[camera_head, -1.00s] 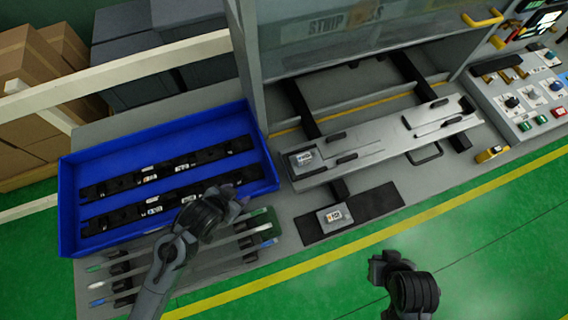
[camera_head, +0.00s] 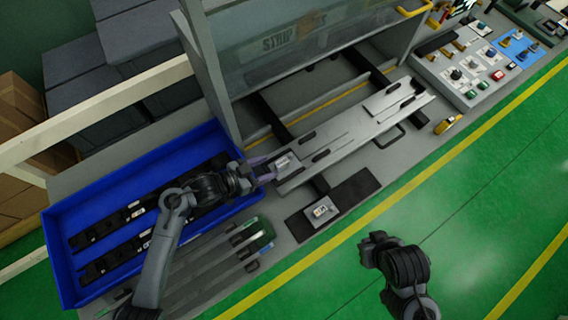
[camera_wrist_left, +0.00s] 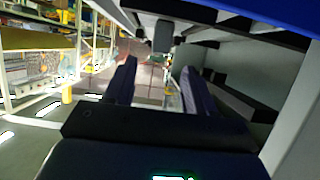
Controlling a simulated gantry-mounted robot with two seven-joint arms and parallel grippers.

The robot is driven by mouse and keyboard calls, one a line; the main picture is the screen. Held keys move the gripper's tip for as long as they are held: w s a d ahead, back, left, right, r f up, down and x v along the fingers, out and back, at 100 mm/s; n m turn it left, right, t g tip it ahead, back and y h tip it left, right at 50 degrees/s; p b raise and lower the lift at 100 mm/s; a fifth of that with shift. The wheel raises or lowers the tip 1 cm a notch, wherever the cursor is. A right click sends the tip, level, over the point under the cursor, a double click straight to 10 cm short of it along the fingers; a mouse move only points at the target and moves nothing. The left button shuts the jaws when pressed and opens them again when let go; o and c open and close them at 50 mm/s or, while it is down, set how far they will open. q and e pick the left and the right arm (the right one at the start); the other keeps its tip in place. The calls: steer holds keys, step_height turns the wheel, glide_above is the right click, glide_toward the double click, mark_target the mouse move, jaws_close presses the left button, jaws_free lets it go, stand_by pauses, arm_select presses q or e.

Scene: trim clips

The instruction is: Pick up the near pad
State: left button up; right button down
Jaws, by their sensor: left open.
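Two small grey blocks with labels show in the head view. One block (camera_head: 286,164) sits at the left end of the long grey plate. The other block (camera_head: 321,210) sits on a black mat (camera_head: 353,190) closer to the front edge. My left gripper (camera_head: 263,166) is open beside the left end of the plate, its fingers pointing toward the block there. In the left wrist view the two fingers (camera_wrist_left: 158,88) are spread with nothing between them; a grey block-like shape (camera_wrist_left: 163,36) lies beyond. My right gripper (camera_head: 372,249) is over the green floor; its fingers cannot be made out.
A blue tray (camera_head: 58,262) with black strips stands left, under my left arm. Several rods lie on a rack (camera_head: 225,262) in front of it. A panel stands behind the plate (camera_head: 350,126). A button console (camera_head: 470,75) is at right.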

mark_target(285, 160)
arm_select(q)
steer(key=shift+x, duration=3.9)
jaws_close()
steer(key=shift+r, duration=0.2)
